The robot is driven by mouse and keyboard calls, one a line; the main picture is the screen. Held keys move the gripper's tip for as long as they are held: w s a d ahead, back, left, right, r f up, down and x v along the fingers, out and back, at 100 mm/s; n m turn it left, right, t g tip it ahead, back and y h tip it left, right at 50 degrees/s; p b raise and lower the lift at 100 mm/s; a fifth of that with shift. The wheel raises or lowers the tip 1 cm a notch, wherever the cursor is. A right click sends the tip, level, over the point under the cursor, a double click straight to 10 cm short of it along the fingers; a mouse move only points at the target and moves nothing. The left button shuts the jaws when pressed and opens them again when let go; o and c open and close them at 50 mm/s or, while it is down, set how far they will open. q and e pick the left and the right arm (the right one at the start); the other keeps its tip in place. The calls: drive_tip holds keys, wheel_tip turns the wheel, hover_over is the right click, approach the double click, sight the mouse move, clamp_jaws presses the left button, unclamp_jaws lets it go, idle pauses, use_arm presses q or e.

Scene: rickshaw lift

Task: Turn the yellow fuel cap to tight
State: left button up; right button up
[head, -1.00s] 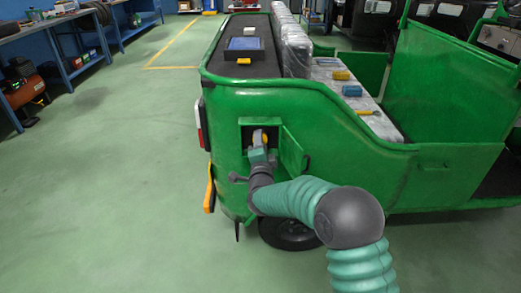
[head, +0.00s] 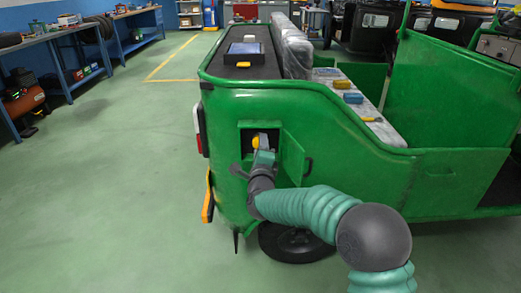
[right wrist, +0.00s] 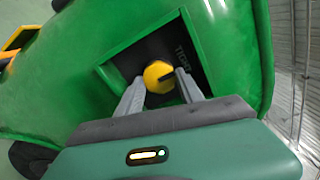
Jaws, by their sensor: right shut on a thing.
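The yellow fuel cap (head: 256,141) sits in a dark square recess in the green rickshaw's rear side (head: 226,130). In the right wrist view the cap (right wrist: 153,71) shows a black bar that points to the right. Partly hidden lettering beginning "TIGH" (right wrist: 181,56) is on the recess wall, above and right of the cap. My right gripper (head: 262,149) reaches into the recess. In the wrist view its grey fingers (right wrist: 159,79) stand on both sides of the cap, shut on it. My left gripper is not in view.
The open green fuel door (head: 292,158) stands just right of my right gripper. A rear wheel (head: 290,243) is below. A yellow-and-black piece (head: 208,197) hangs at the rear edge. Workbenches (head: 60,40) line the left wall.

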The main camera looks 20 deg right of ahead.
drive_tip(key=shift+f, duration=0.35)
drive_tip(key=o, duration=1.4)
drive_tip(key=shift+r, duration=0.15)
drive_tip(key=shift+s+r, duration=0.1)
drive_tip(key=shift+p+v, duration=1.85)
drive_tip(key=shift+v, duration=6.45)
